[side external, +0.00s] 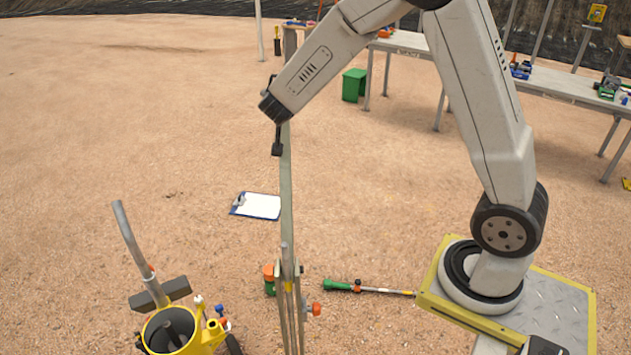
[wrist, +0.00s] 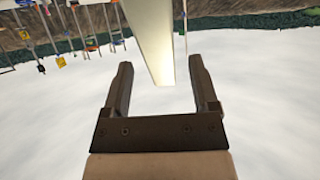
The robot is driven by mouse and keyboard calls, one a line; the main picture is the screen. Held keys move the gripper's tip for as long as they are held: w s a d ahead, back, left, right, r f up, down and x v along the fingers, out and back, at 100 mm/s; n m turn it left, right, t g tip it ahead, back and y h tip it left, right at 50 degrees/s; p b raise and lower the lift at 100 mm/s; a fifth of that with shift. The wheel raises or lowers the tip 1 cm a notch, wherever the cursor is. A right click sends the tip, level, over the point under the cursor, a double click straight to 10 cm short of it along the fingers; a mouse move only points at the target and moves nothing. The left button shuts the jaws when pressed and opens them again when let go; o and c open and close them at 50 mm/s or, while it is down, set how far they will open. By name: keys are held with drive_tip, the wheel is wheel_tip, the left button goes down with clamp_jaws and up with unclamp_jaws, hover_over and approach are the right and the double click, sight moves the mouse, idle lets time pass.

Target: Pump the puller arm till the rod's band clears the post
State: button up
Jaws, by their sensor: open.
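The long pale puller arm (side external: 287,190) stands nearly upright above the puller's post (side external: 293,325). A thin grey rod (side external: 284,255) rises at the post's top, with a small yellow band (side external: 289,287) low on it, between the post's uprights. I cannot tell exactly how the band sits against the post's top. My gripper (side external: 277,143) is beside the puller arm's upper part. In the wrist view my gripper (wrist: 161,65) is open, and a pale bar (wrist: 153,35), apparently the puller arm, shows between its fingers. Contact is not visible.
A clipboard (side external: 257,206) and a green-handled tool (side external: 368,289) lie on the ground. A yellow machine (side external: 168,335) with a curved handle stands at the lower left. Tables (side external: 560,84) and a green bin (side external: 354,85) are at the back. Open ground lies left.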

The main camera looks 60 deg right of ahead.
drive_tip(key=shift+v, duration=2.25)
drive_tip(key=shift+s+f, duration=0.1)
drive_tip(key=shift+s, duration=0.05)
drive_tip(key=shift+s+f, duration=0.15)
drive_tip(key=shift+s, duration=0.05)
drive_tip(key=s+a+f+n+g+y, duration=0.2)
drive_tip(key=s+a+f+n+y, duration=0.3)
drive_tip(key=s, duration=0.4)
drive_tip(key=s+a+f+n+g+y, duration=0.3)
drive_tip(key=s+a+f+n+y, duration=0.2)
drive_tip(key=s, duration=0.5)
drive_tip(key=shift+a+f+n+y, duration=0.4)
drive_tip(key=shift+a+f, duration=0.1)
drive_tip(key=shift+a, duration=0.55)
drive_tip(key=shift+s, duration=0.15)
